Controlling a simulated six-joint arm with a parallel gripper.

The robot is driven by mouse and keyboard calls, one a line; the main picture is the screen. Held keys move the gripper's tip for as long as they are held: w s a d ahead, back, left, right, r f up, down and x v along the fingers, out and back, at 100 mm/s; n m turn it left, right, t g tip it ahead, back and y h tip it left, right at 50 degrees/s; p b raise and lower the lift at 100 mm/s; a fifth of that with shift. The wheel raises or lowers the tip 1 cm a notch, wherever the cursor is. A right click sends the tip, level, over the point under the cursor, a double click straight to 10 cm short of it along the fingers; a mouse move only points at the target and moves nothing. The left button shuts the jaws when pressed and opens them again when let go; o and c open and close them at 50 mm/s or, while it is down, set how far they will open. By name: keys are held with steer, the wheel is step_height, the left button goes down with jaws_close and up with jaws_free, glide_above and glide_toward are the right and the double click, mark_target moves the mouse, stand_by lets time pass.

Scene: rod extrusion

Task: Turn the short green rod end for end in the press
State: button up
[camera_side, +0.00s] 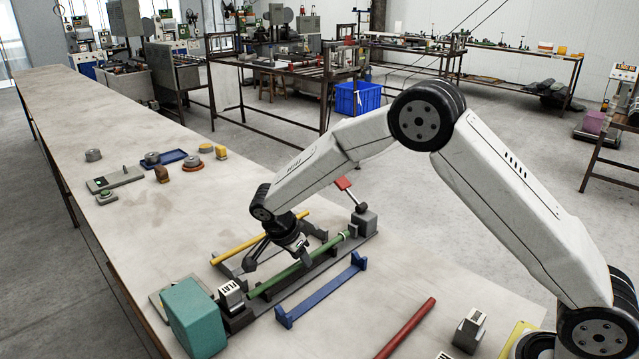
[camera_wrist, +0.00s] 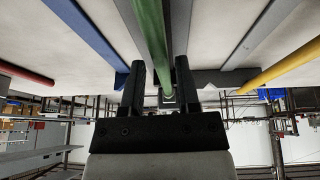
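The short green rod (camera_side: 325,248) lies along the dark press bed, between the block marked FLAT (camera_side: 231,296) and a grey block (camera_side: 364,221) at the far end. A paler band shows near its far end. My gripper (camera_side: 277,258) is over the middle of the rod with its fingers spread. In the wrist view the green rod (camera_wrist: 150,30) runs between the two fingers (camera_wrist: 160,75), with a gap visible on each side. I cannot tell how deep the fingers sit around it.
A yellow rod (camera_side: 235,250) lies in a rack on the left. An empty-looking blue rack (camera_side: 322,290) and a red rod (camera_side: 407,328) are on the right. A teal block (camera_side: 195,318) stands at the near end. A red-handled lever (camera_side: 343,183) rises at the far end.

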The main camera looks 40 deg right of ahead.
steer(key=shift+o, duration=0.8)
steer(key=shift+v, duration=3.9)
steer(key=shift+s, duration=0.1)
